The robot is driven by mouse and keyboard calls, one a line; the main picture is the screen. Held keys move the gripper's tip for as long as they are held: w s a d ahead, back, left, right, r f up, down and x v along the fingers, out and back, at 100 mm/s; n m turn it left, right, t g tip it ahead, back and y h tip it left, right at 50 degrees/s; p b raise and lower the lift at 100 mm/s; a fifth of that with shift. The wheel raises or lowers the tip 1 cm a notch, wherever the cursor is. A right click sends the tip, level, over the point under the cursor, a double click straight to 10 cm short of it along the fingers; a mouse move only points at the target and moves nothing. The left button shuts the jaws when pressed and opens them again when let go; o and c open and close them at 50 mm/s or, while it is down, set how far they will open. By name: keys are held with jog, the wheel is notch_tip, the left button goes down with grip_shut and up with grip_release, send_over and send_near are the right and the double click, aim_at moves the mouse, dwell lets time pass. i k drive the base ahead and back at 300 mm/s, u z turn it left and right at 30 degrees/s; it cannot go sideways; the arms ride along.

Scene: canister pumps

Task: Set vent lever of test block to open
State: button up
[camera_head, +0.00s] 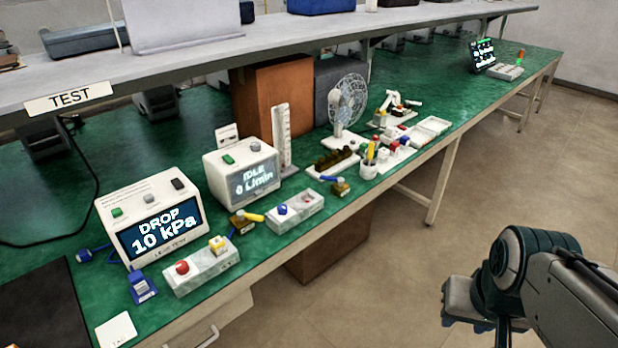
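A light grey block (212,271) with a red knob (182,267) and a yellow part (217,244) lies at the bench's front edge, before the tester reading "DROP 10 kPa" (160,229). A similar block (305,214) with a blue knob (282,210) lies farther right, before the display reading "IDLE 0 L/min" (252,181). Which is the test block, and how its vent lever is set, I cannot tell. A yellow-handled brass piece (243,224) lies between them. My gripper (462,304) is at the lower right, off the bench and apart from both blocks; its fingers are unclear.
A blue labelled piece (142,288) sits left of the near block. A blue-handled brass piece (340,187), a dark rack (336,160) and a fan (347,103) stand farther along the green bench. A shelf (200,66) overhangs its back. The floor (400,270) before the bench looks clear.

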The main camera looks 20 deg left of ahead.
aim_at(241, 214)
jog(key=i, duration=0.65)
jog(key=u, duration=0.8)
jog(key=i, duration=0.55)
jog(key=u, duration=0.6)
